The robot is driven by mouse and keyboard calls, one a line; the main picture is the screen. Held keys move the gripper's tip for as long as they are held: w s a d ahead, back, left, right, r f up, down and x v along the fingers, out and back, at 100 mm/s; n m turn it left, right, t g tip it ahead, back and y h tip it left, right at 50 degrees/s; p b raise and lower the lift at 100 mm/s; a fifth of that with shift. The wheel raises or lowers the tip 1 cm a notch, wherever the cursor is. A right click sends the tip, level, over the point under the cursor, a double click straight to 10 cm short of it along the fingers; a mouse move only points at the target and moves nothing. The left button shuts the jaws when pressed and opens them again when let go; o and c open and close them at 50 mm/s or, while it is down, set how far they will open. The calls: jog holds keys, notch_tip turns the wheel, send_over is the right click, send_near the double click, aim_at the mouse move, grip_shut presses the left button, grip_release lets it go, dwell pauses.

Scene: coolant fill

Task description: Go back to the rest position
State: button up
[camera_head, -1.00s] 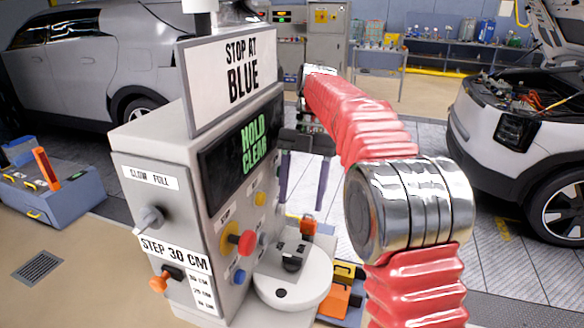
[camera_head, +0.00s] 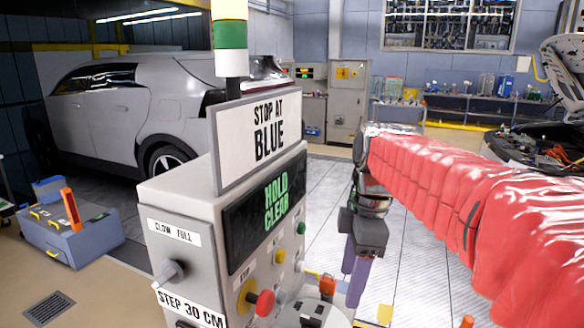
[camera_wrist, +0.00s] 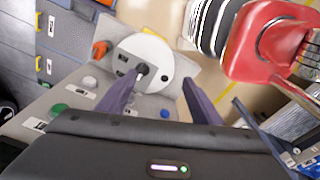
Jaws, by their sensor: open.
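My gripper (camera_head: 354,284) hangs fingers down in the head view, to the right of the grey control console (camera_head: 172,222). Its two purple fingers stand apart with nothing between them; the wrist view also shows the open gripper (camera_wrist: 158,80). My red-sleeved arm stretches from the lower right. The console has a "STOP AT BLUE" sign (camera_head: 262,135) and a dark screen (camera_head: 262,205) reading "HOLD CLEAR". In the wrist view, a round white plate with a black knob (camera_wrist: 141,68) lies beyond the fingers; I see no contact.
A yellow-and-red knob (camera_head: 262,301) and a grey lever (camera_head: 172,270) stick out from the console. A blue tool chest (camera_head: 70,240) stands at left. A silver car (camera_head: 125,100) and an open-hooded white car (camera_head: 565,165) stand behind. Tiled floor lies beyond my gripper.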

jog(key=s+d+f+m+t, duration=0.2)
jog(key=s+f+m, duration=0.2)
jog(key=s+m, duration=0.4)
jog(key=s+d+f+m+t+h, duration=0.1)
jog(key=s+d+f+m+t, duration=0.1)
jog(key=s+m, duration=0.5)
jog(key=shift+s+d+f+m+t, duration=0.35)
jog(key=shift+f+m+t, duration=0.35)
jog(key=shift+f+m, duration=0.55)
jog(key=shift+f, duration=0.1)
